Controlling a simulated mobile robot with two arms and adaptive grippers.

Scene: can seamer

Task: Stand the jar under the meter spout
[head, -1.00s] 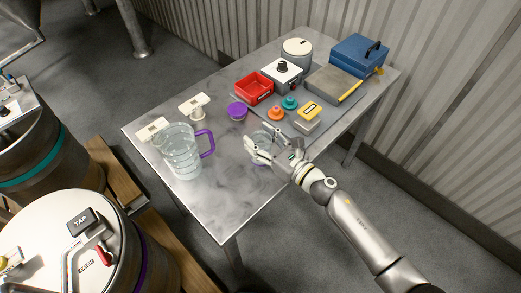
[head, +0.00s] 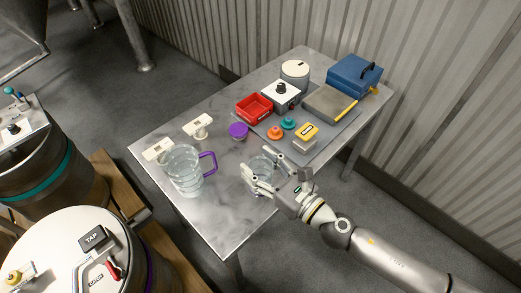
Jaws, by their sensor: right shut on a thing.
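A clear glass jar (head: 261,166) stands at the front right part of the steel table, upright as far as I can tell. My right gripper (head: 262,172) is shut on it, its fingers around the glass and hiding part of it. I cannot tell whether the jar touches the table. No meter spout shows clearly; a white box with a black knob (head: 281,95) stands at the back, and I cannot tell if it is the meter. My left gripper is not in view.
The steel table (head: 219,212) holds a clear pitcher (head: 183,172) with a purple handle, a red tray (head: 254,109), a purple lid (head: 238,131), a yellow-topped block (head: 306,134) and a blue case (head: 354,76). Kegs (head: 60,235) stand at the left. The front table area is clear.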

